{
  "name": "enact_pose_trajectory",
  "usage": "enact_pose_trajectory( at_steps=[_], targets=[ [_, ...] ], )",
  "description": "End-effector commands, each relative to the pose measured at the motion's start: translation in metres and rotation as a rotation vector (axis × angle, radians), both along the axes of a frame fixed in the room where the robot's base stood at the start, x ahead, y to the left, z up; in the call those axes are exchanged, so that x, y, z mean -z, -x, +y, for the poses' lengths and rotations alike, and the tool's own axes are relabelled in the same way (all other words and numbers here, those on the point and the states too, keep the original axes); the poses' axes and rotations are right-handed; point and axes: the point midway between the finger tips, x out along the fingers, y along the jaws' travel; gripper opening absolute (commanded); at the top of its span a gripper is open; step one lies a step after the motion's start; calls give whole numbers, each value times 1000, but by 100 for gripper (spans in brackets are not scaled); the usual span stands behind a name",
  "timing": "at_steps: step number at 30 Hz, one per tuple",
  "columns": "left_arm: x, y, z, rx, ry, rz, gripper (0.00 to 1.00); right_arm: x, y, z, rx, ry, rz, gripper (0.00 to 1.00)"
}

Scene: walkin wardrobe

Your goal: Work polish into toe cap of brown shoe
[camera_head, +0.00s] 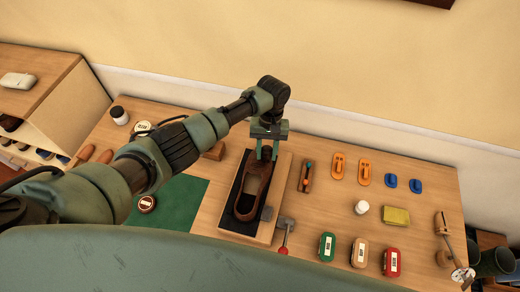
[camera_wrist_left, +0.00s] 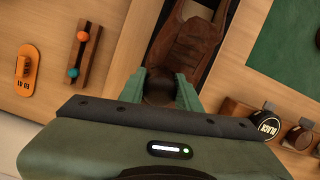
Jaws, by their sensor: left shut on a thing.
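The brown shoe (camera_head: 260,182) lies on a dark pad on a wooden stand (camera_head: 282,185), its opening toward me and its toe away. My left gripper (camera_head: 267,153) is over the toe end, pointing down. In the left wrist view, my left gripper (camera_wrist_left: 160,85) is shut on a dark brown rounded thing (camera_wrist_left: 159,92) between its green fingers. The shoe (camera_wrist_left: 186,48) runs up from there. I cannot tell whether the held thing is separate from the toe cap, or whether it touches it. The gripper hides part of the toe. My right gripper is not in view.
A red-knobbed lever (camera_head: 284,250) is beside the stand. Orange (camera_head: 338,166) and blue pieces, a white jar (camera_head: 361,207), a yellow block (camera_head: 396,215) and labelled brushes or tins (camera_head: 327,247) lie to the right. A green mat (camera_head: 181,208) lies left, with a round tin (camera_head: 147,203).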

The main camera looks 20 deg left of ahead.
Motion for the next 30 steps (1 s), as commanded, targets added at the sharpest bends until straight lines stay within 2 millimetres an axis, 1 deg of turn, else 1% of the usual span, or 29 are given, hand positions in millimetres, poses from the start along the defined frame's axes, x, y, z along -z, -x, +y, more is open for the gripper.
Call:
enact_pose_trajectory(
  at_steps=[8, 24, 30],
  targets=[
    [-3, -2, 1, -2, -2, -2, 0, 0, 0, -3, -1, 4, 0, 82],
    [-54, -13, 2, -3, -2, -4, 0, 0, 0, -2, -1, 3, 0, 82],
    [-60, -15, 2, -3, -2, -4, 0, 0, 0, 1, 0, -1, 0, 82]
  ],
)
